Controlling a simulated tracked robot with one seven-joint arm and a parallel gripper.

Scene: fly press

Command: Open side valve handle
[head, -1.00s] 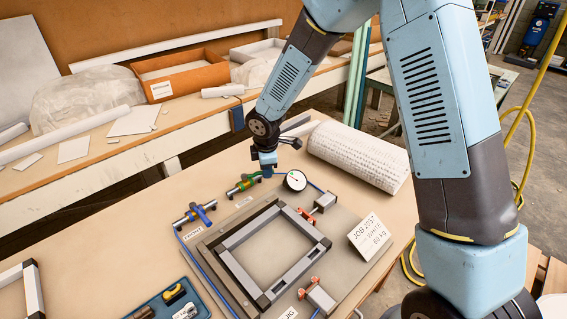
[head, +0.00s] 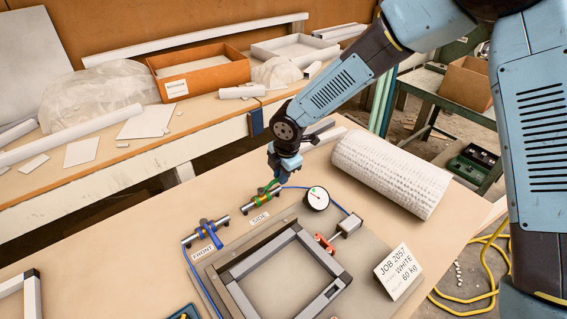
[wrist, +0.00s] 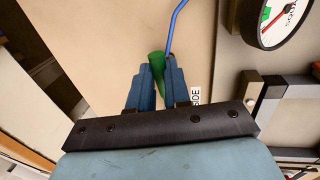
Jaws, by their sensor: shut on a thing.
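The side valve (head: 251,204) is a small grey pipe fitting with a green handle (head: 269,188), behind the white SIDE label (head: 260,218). My gripper (head: 278,181) reaches down to the far end of this handle. In the wrist view, the green handle (wrist: 157,66) stands between the two blue fingers of my gripper (wrist: 156,84), which are shut on it. The lower part of the handle and the valve body are hidden there by the fingers and the dark gripper bar.
The front valve (head: 203,233) with a blue handle is to the left. A round gauge (head: 316,198) sits close right of my gripper. A blue hose, a frame jig (head: 240,268), a job card (head: 398,272) and a large wrapped roll (head: 392,172) are nearby.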

